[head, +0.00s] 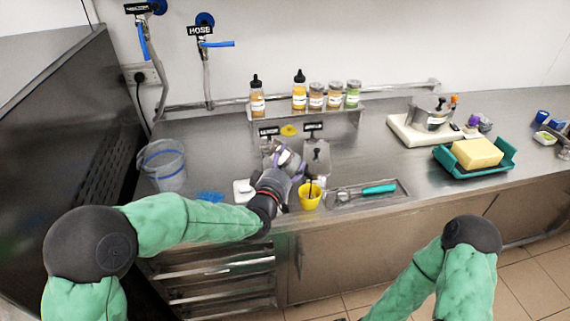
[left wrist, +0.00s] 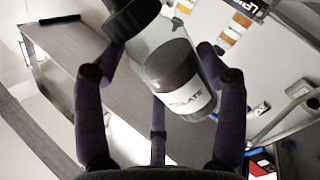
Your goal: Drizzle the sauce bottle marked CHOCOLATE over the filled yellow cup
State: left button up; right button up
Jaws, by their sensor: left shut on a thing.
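My left gripper (head: 287,163) is shut on a sauce bottle, just left of and above the yellow cup (head: 310,198) at the counter's front. In the left wrist view the bottle (left wrist: 182,82) lies tilted between the fingers of the left gripper (left wrist: 165,85). It has a dark end and a white label whose visible letters end in "LATE"; the rest is turned away. In the head view the bottle is mostly hidden by the gripper. Something thin and dark shows at the cup's mouth; I cannot tell what. My right gripper is out of view.
A metal tray (head: 345,203) with a teal-handled tool (head: 379,189) lies right of the cup. Sauce bottles (head: 299,92) and jars stand on the back shelf. A clear bucket (head: 163,168) stands left; a teal tray (head: 491,168) with a yellow block stands right.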

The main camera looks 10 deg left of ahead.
pick_arm(q)
jog(key=shift+b, duration=0.35)
dwell(0.4)
jog(key=shift+r, duration=0.1)
dwell(0.3)
jog(key=shift+n+b, duration=1.8)
jog(key=shift+b, duration=0.1)
jog(key=shift+r+n+b, duration=0.4)
jog(key=shift+n+b, duration=0.25)
jog(key=shift+n, duration=0.15)
jog(key=shift+r+n+b, duration=0.35)
jog(key=shift+n+b, duration=0.3)
jog(key=shift+n, duration=0.15)
jog(key=shift+r+n+b, duration=0.5)
jog(key=shift+n+b, duration=0.15)
jog(key=shift+n, duration=0.15)
